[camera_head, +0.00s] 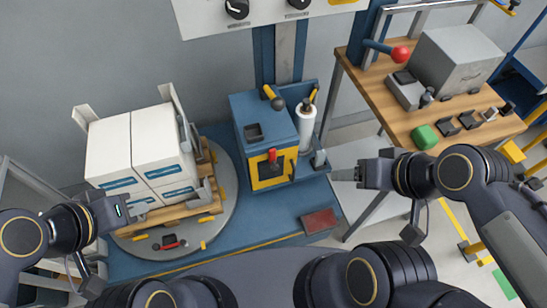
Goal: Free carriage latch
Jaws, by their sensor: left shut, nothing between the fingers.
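The carriage is a blue box (258,112) on the upright mast (287,52) of a pallet-wrapping machine. A lever with a yellow and black grip (273,97) sits at its top, and a red handle (272,156) shows on a yellow front plate (267,180). I cannot tell which of these is the latch. A white film roll (305,125) stands at the carriage's right side. My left gripper (138,211) is shut and empty, near the pallet load and well left of the carriage. My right gripper (342,175) is right of the carriage, apart from it; its finger opening is unclear.
White cartons (135,150) stand on a wooden pallet (180,212) on the round turntable (222,217). A wooden bench (376,98) with a grey box (455,60), a red-knobbed lever (400,54) and a green block (425,137) is at right. A dark red pad (319,221) lies on the blue base.

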